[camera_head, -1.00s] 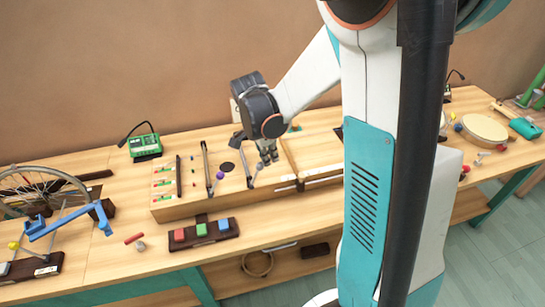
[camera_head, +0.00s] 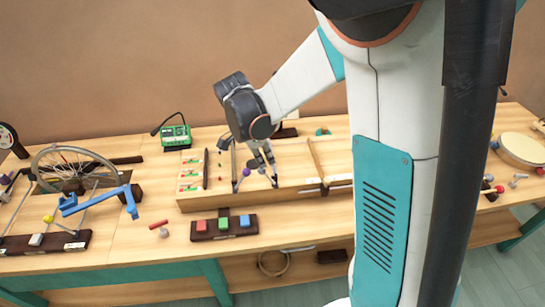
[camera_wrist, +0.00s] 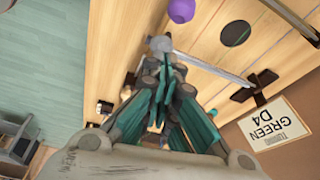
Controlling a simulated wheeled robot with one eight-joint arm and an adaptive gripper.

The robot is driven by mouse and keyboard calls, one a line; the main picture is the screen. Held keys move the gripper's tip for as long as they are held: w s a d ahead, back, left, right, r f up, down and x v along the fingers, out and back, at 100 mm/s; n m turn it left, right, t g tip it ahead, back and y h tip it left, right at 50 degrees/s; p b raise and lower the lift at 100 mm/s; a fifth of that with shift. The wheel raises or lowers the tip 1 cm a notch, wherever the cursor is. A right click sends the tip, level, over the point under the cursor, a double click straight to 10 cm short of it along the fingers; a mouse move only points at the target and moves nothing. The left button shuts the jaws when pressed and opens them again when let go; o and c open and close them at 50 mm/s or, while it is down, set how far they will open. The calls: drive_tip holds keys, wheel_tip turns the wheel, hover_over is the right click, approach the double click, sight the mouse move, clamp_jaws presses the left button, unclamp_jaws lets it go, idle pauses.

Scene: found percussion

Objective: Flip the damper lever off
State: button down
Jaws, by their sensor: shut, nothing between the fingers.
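My gripper (camera_head: 268,172) is over the front part of the wooden box on the bench, fingers shut and empty, pointing down. It also shows in the wrist view (camera_wrist: 160,52). A purple knob (camera_head: 246,172) is close to its left; it shows at the top of the wrist view (camera_wrist: 181,10). A thin metal rod (camera_wrist: 215,68) runs from a dark bracket (camera_wrist: 262,92) to beside the fingertips. I cannot tell whether they touch it. No label marks the damper lever, so I cannot say for certain which part it is.
A block with red, green and blue buttons (camera_head: 223,228) stands in front. A bicycle wheel (camera_head: 72,168) and blue clamp (camera_head: 97,202) are left.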

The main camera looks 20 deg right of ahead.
drive_tip(key=shift+w+a+f, duration=0.15)
drive_tip(key=shift+a+f, duration=0.05)
drive_tip(key=shift+a, duration=0.35)
drive_tip(key=w+a+r+p, duration=0.1)
drive_tip(key=a+r+p, duration=0.3)
drive_tip(key=r, duration=0.3)
drive_tip(key=shift+w+a+r, duration=0.3)
drive_tip(key=shift+w+a, duration=0.05)
drive_tip(key=shift+a, duration=0.45)
idle(0.4)
drive_tip(key=s+d+r+n+t+y+b, duration=0.1)
drive_tip(key=s+r+n+t, duration=0.2)
drive_tip(key=s+n, duration=0.6)
drive_tip(key=s+d+r+n+t+y+b, duration=0.2)
drive_tip(key=s+r+n+t, duration=0.1)
drive_tip(key=s+n, duration=0.7)
drive_tip(key=shift+s+r+t+b, duration=0.3)
drive_tip(key=shift+s+r+t, duration=0.05)
drive_tip(key=shift+s+t, duration=0.35)
